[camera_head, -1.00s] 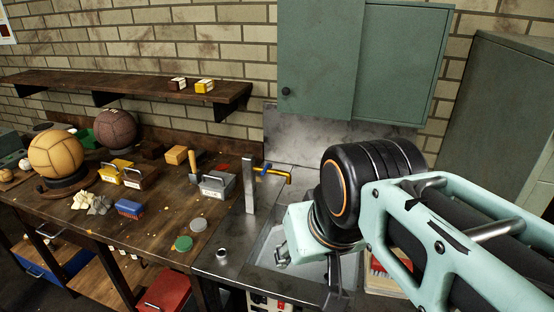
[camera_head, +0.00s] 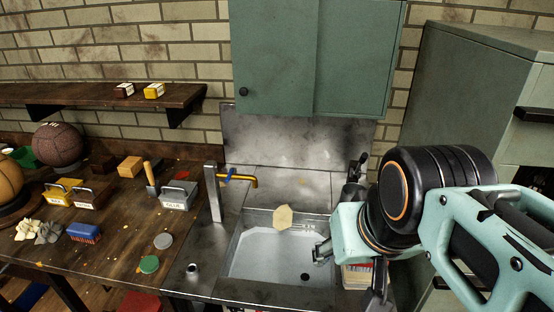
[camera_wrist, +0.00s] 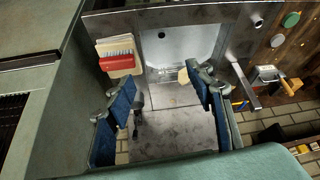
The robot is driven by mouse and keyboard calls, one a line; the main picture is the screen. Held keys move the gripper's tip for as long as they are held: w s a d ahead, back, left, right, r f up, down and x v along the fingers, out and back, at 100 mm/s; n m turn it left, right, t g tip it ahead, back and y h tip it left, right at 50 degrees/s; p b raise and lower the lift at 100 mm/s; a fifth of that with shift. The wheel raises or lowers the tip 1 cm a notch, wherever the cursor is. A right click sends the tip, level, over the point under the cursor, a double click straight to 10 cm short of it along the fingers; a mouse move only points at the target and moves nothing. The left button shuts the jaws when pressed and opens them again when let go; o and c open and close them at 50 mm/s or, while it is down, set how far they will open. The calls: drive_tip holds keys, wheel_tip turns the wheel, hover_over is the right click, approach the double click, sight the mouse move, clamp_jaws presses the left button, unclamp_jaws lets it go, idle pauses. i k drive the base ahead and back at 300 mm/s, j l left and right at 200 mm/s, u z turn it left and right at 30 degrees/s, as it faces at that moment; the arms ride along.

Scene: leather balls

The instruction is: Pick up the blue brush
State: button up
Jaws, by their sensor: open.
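The blue brush (camera_head: 84,232), with reddish bristles, lies on the wooden workbench at the left of the head view, beside some crumpled cloths. It is not seen in the wrist view. My gripper (camera_wrist: 160,82) shows two blue-padded fingers spread apart with nothing between them. In the head view my gripper is partly hidden by my wrist and hangs over the right side of the sink, far to the right of the brush.
Near the brush are grey and yellow toolboxes (camera_head: 178,195), a green lid (camera_head: 149,264) and a leather ball (camera_head: 57,145). A red brush (camera_wrist: 117,63) sits beside the sink.

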sight(89, 233)
drive_tip(key=u, duration=1.6)
drive_tip(key=i+j+z, duration=0.1)
drive_tip(key=z, duration=0.5)
drive_tip(key=i+j+z, duration=0.35)
drive_tip(key=j+z, duration=0.15)
drive_tip(key=j, duration=0.2)
drive_tip(key=i+j+z, duration=0.1)
drive_tip(key=j, duration=0.25)
drive_tip(key=i+j, duration=0.15)
drive_tip(key=j, duration=0.25)
drive_tip(key=i+j+z, duration=0.15)
drive_tip(key=j, duration=0.2)
drive_tip(key=i+j+z, duration=0.1)
drive_tip(key=j, duration=0.25)
drive_tip(key=i+j+z, duration=0.1)
drive_tip(key=j, duration=0.3)
